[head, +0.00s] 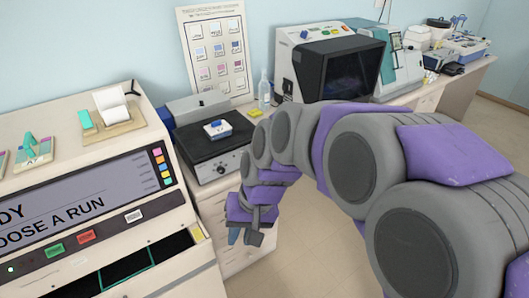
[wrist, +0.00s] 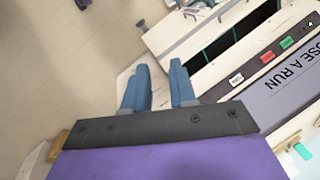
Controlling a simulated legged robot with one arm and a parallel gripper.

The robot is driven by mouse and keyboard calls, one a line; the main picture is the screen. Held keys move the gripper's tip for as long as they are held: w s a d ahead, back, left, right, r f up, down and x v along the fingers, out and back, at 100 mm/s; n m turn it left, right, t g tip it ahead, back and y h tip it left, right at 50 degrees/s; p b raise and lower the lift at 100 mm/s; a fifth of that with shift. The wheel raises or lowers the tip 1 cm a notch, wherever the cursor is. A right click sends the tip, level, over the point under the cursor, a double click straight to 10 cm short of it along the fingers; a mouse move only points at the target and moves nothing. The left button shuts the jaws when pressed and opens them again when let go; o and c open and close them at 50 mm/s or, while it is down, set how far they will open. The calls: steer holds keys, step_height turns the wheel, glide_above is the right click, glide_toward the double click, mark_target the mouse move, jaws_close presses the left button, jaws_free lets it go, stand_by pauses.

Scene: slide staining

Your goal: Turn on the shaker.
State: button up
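The shaker (head: 204,164) stands on the counter in the head view. It has a black flat top and a grey front with a small round knob (head: 220,169). A small white and blue item (head: 217,129) rests on its top. My gripper (head: 245,238) hangs in front of the counter, lower than the shaker and to its right in the picture, apart from it. In the wrist view my gripper (wrist: 160,75) shows two blue fingers spread apart with nothing between them. The shaker cannot be made out in the wrist view.
A large stainer (head: 80,215) with a screen and open drawer stands left of the shaker. A bottle (head: 264,90) and a dark-fronted machine (head: 338,70) stand behind on the counter. A poster hangs on the wall. The floor (head: 315,215) is clear.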

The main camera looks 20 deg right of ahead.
steer(key=w+m, duration=0.1)
steer(key=w, duration=0.4)
steer(key=w+m+t+y, duration=0.1)
steer(key=w, duration=0.4)
steer(key=w+t+y, duration=0.1)
steer(key=w, duration=0.4)
steer(key=shift+a+f+m, duration=0.1)
steer(key=shift+f+m, duration=0.1)
steer(key=shift+m, duration=0.2)
jaws_close()
steer(key=w+d+f+m+t, duration=0.2)
steer(key=w+d+f+m, duration=0.1)
steer(key=w+d, duration=0.55)
steer(key=w+d+f+m+t, duration=0.3)
steer(key=w+d+f, duration=0.15)
steer(key=w, duration=0.75)
steer(key=w+d+f+m+t+h, duration=0.1)
steer(key=w+d+f+m, duration=0.1)
steer(key=d, duration=0.5)
steer(key=w+d+f+m+h, duration=0.2)
steer(key=w+d+f, duration=0.1)
steer(key=d, duration=0.3)
steer(key=shift+w+d+f+m+t, duration=0.3)
steer(key=shift+d+f+t, duration=0.1)
steer(key=shift+f, duration=0.4)
steer(key=shift+a, duration=0.1)
